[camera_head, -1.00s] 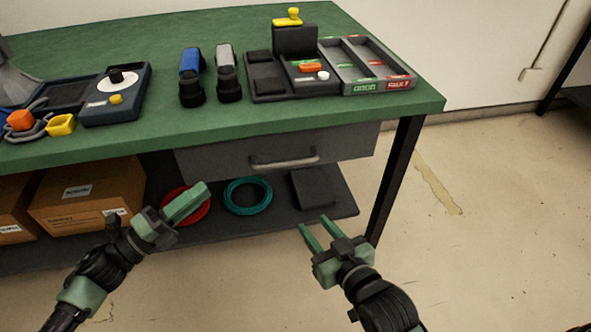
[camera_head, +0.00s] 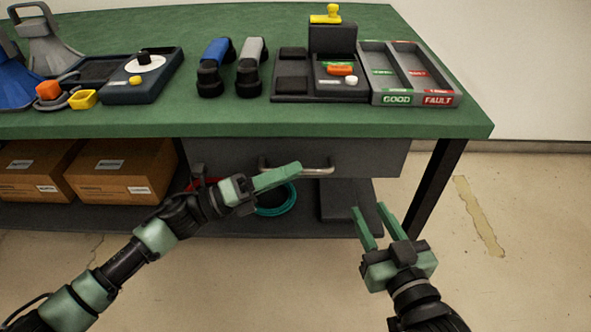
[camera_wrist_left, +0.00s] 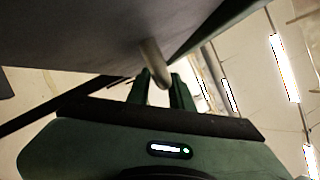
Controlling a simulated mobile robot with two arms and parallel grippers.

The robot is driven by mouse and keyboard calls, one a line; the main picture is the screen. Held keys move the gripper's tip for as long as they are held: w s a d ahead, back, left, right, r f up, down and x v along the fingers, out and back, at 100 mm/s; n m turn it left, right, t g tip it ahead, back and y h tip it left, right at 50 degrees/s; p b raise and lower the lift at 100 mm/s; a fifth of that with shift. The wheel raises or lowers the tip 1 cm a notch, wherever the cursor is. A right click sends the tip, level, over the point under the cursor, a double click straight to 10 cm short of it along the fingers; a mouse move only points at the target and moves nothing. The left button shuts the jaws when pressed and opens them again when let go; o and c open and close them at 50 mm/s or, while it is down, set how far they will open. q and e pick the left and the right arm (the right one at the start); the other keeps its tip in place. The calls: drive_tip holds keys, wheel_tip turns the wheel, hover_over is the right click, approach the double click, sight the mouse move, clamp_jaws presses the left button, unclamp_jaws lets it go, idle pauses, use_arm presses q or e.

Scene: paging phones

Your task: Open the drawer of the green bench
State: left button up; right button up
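The green bench (camera_head: 300,118) has a grey drawer (camera_head: 375,158) under its top, and the drawer looks closed. Its bar handle (camera_head: 318,171) runs across the front and also shows in the left wrist view (camera_wrist_left: 154,60). My right gripper (camera_head: 367,210) is open and empty, below and in front of the drawer's right side.
Cardboard boxes (camera_head: 122,165), a teal coil (camera_head: 276,203) and a dark block (camera_head: 338,200) are on the lower shelf (camera_head: 120,217). A bench leg (camera_head: 437,188) stands right of the drawer. The floor in front is clear.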

use_arm(q)
drive_tip(key=shift+x, duration=0.75)
clamp_jaws()
idle(0.9)
